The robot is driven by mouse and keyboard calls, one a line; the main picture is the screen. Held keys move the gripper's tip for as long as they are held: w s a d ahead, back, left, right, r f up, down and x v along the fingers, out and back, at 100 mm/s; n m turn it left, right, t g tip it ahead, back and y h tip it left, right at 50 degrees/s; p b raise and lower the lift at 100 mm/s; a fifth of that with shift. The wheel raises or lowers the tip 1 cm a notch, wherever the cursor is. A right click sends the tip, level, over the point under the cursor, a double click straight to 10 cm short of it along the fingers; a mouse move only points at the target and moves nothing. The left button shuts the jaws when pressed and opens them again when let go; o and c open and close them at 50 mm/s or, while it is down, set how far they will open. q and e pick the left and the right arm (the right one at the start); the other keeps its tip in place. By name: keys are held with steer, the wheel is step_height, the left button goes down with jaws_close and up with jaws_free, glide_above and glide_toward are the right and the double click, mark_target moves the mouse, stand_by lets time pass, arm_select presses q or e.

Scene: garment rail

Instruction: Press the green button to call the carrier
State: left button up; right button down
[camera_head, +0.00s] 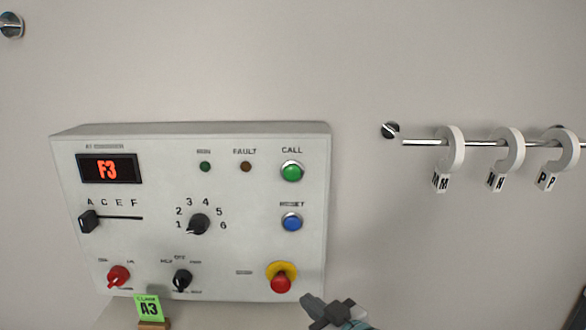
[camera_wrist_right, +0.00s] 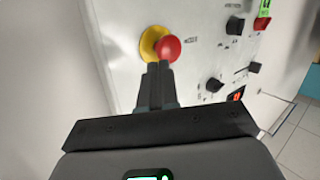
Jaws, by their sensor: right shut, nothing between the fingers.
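The green CALL button (camera_head: 291,172) is at the upper right of the white control panel (camera_head: 232,255) in the head view. My right gripper (camera_head: 318,308) shows at the bottom edge of the head view, below and to the right of the panel's red emergency button. In the right wrist view the right gripper (camera_wrist_right: 158,72) is shut and empty, its tips in front of the red button; I cannot tell whether they touch. The green button is not visible in the wrist view. My left gripper is not in view.
A blue RESET button (camera_head: 292,222) sits below the green one, and a red mushroom button (camera_head: 280,282) on a yellow ring below that. A rail (camera_head: 425,142) with white hooks (camera_head: 452,150) is at right.

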mark_target(292, 172)
steer(key=s+a+r+n+y, duration=0.1)
steer(key=r+n+y, duration=0.1)
steer(key=r, duration=0.6)
steer(key=s+a+r+n+t+y+p, duration=0.1)
steer(key=r+n+y, duration=0.1)
steer(key=r, duration=0.5)
steer(key=s+a+r+n+t+y, duration=0.1)
steer(key=r+n, duration=0.1)
steer(key=r, duration=0.6)
steer(key=shift+s+r+y, duration=0.35)
steer(key=shift+y, duration=0.05)
steer(key=shift+w+p, duration=0.1)
steer(key=shift+p, duration=0.2)
steer(key=w+p, duration=0.5)
steer(key=w, duration=0.3)
steer(key=shift+w, duration=0.3)
steer(key=shift+w, duration=0.1)
